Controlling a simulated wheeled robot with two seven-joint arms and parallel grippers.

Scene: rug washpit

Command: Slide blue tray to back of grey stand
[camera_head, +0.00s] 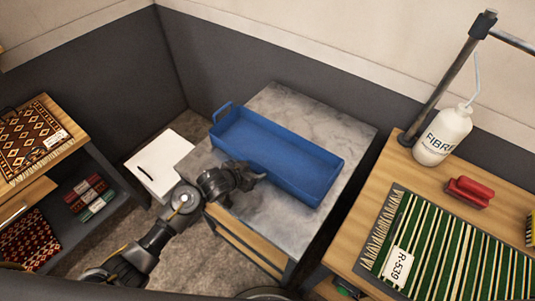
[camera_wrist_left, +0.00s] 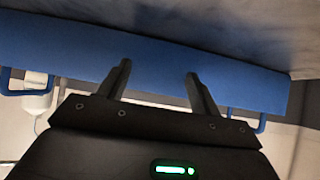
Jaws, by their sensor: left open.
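A blue rectangular tray (camera_head: 311,155) lies on the grey stand (camera_head: 215,160). It sits at an angle, its left end farther back, with a loop handle at that end. Bare stand top shows behind it and in front of it. My left gripper (camera_head: 258,176) is at the tray's near long wall, open and with nothing between its fingers. In the left wrist view the open fingers (camera_wrist_left: 158,75) point at the blue tray wall (camera_wrist_left: 150,52), with the stand top (camera_wrist_left: 245,25) beyond. I cannot tell whether they touch. My right gripper is not in view.
A wooden table (camera_head: 365,205) on the right holds a white bottle (camera_head: 443,137), a red brush (camera_head: 468,192) and a green striped rug (camera_head: 460,255). A white box (camera_head: 165,165) stands left of the stand. A dark wall (camera_head: 215,65) rises behind it.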

